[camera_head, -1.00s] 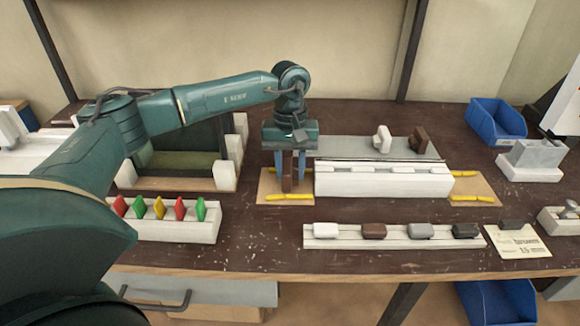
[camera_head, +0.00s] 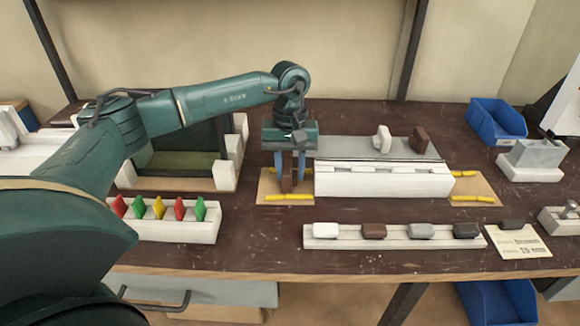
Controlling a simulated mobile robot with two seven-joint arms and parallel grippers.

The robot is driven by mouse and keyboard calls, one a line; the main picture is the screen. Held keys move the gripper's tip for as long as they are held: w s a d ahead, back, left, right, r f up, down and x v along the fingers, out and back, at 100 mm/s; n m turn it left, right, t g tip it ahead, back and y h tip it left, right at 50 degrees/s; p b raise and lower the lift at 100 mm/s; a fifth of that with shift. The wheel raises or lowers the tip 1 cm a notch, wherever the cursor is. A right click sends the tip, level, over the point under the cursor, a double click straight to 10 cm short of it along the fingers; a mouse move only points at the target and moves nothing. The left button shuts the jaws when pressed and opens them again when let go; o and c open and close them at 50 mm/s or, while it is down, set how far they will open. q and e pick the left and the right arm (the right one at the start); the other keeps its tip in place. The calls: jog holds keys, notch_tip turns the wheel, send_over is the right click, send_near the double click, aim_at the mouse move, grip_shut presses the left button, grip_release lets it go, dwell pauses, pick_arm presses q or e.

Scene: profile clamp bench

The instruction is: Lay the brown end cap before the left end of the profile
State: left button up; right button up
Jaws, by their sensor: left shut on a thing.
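The profile (camera_head: 384,184) is a long white bar lying across the middle of the bench, with a tan board showing at both ends. My left gripper (camera_head: 288,180) points down just off the profile's left end, over the tan board. It is shut on the brown end cap (camera_head: 287,182), which stands upright between its blue fingers. The cap is beside the profile end with a small gap. Whether it touches the board is hard to tell. My right gripper is not in view.
A yellow strip (camera_head: 288,197) lies in front of the cap. Behind the profile, a grey plate (camera_head: 350,147) carries a white and a brown upright piece. A front rack (camera_head: 340,242) holds several caps. A rack of coloured pieces (camera_head: 180,230) stands left; a blue bin (camera_head: 495,120) stands back right.

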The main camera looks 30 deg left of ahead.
pick_arm(q)
jog(key=shift+f, duration=0.25)
jog(key=o, duration=1)
jog(key=shift+o, duration=0.2)
jog(key=shift+r, duration=0.1)
jog(key=shift+r+p, duration=2.5)
jog(key=shift+r, duration=1.5)
